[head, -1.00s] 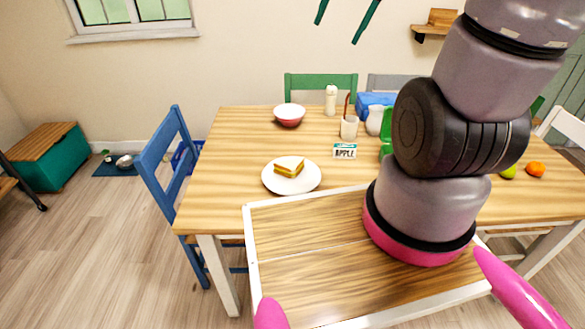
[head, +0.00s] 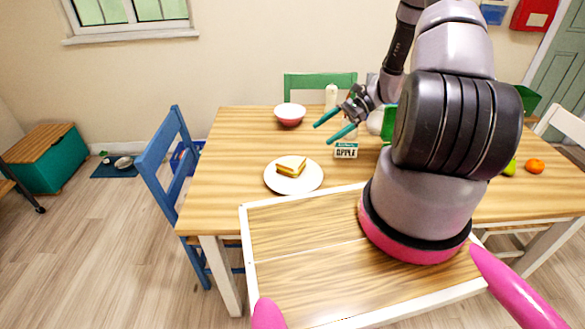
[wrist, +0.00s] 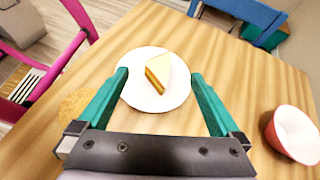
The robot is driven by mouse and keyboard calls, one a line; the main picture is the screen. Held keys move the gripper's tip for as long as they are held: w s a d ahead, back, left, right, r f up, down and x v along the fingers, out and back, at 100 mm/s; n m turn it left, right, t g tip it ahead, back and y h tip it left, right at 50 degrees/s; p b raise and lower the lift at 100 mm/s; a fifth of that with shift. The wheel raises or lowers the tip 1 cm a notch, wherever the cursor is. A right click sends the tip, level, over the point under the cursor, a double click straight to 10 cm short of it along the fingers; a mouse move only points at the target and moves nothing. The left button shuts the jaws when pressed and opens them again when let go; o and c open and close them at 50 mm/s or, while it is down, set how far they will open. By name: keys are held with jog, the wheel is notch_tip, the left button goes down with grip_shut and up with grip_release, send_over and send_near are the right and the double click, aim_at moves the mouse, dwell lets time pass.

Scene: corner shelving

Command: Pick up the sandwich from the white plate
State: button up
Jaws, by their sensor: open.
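The sandwich (head: 291,166), a cut wedge with pale bread and a golden-brown side, lies on the white plate (head: 278,185) near the table's left front. In the wrist view the sandwich (wrist: 157,74) lies on the plate (wrist: 180,96), ahead of and between my fingertips. My gripper (head: 328,127) has teal fingers spread apart and empty. In the head view it hangs above the table, to the right of and beyond the plate. In the wrist view my gripper (wrist: 160,75) shows both fingers wide apart. Nothing hides the sandwich.
A red and white bowl (head: 290,115) stands behind the plate; it is at the right in the wrist view (wrist: 293,135). An APPLE sign (head: 345,151) and a white bottle (head: 331,96) stand on the table (head: 225,160). A blue chair (head: 165,160) is at the left. An orange (head: 535,166) lies at the right.

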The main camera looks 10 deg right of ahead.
jog(key=m+y, duration=0.1)
jog(key=m, duration=0.1)
send_near(296, 163)
jog(key=r, duration=0.2)
jog(key=a+f, duration=0.1)
jog(key=a, duration=0.1)
jog(key=s+a+f, duration=0.1)
jog(key=f, duration=0.1)
jog(key=shift+a, duration=0.35)
jog(key=x, duration=0.5)
jog(key=shift+w+a+f, duration=0.2)
jog(key=shift+f, duration=0.25)
jog(key=c, duration=0.7)
